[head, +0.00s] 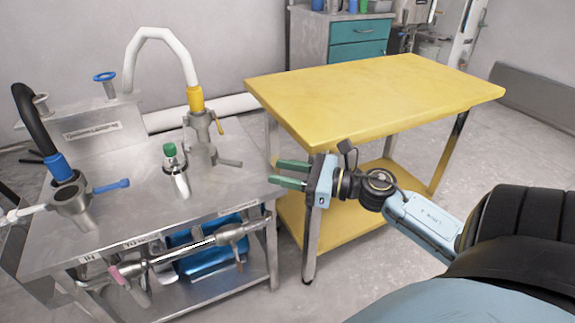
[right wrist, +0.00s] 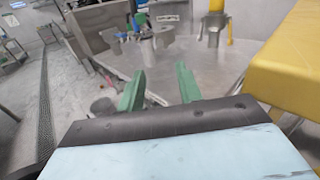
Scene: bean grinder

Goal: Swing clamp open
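My right gripper (head: 273,172) is open and empty, just off the right edge of the steel table (head: 130,215). Its two green fingers also show in the right wrist view (right wrist: 160,72), apart, with the table beyond them. On the table stand a metal fitting (head: 200,125) under a yellow collar and a white hose, a small green-topped fitting (head: 178,175), and a metal fitting (head: 72,199) with a blue handle under a black hose. I cannot tell which part is the clamp. My left gripper is not in view.
A yellow table (head: 375,92) stands behind and right of my right gripper. Metal pipework (head: 195,243) runs along the steel table's front, with a blue container (head: 207,262) below. Floor (head: 250,302) is bare in front. A teal-drawered cabinet (head: 358,30) stands at the back.

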